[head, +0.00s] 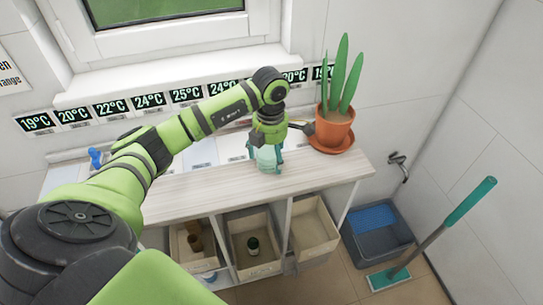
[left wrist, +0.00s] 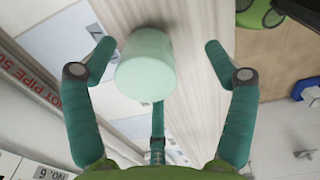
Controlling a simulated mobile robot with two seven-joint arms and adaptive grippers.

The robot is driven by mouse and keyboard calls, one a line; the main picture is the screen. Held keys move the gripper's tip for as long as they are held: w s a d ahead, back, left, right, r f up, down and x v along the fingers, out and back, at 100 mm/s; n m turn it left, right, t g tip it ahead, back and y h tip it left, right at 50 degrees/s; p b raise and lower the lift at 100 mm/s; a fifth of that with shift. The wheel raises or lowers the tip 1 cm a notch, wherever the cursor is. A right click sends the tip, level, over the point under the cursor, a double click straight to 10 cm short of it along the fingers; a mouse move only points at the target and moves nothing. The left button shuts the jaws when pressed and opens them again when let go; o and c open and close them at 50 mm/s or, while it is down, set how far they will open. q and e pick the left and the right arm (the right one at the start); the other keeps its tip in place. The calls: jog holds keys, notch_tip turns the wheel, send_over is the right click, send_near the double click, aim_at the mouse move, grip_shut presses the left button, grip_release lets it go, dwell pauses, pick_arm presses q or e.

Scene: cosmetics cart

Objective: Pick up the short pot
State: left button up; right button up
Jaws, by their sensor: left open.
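A short, pale mint-green pot (head: 268,158) stands on the light wooden top of the cart, right of its middle. It also shows in the left wrist view (left wrist: 147,72), between the fingers and closer to the left one. My left gripper (left wrist: 158,55) is open, with a teal finger on each side of the pot and gaps visible on both sides. In the head view my left gripper (head: 268,140) reaches down over the pot and hides its upper part. My right gripper does not show.
A terracotta pot with a plant (head: 333,125) stands on a saucer at the cart's right end, close to the gripper. Temperature labels (head: 148,101) line the wall behind. Bins (head: 254,270) sit below the top. A mop (head: 440,228) and blue-grey bucket (head: 372,262) stand right.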

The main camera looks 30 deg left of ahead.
pick_arm(q)
jog(key=shift+s+f, duration=0.1)
jog(key=shift+f, duration=0.5)
jog(key=shift+w+f, duration=0.25)
jog(key=shift+f, duration=0.45)
jog(key=shift+s+r, duration=0.1)
jog(key=c, duration=0.9)
jog(key=o, duration=0.9)
jog(key=shift+r, duration=0.15)
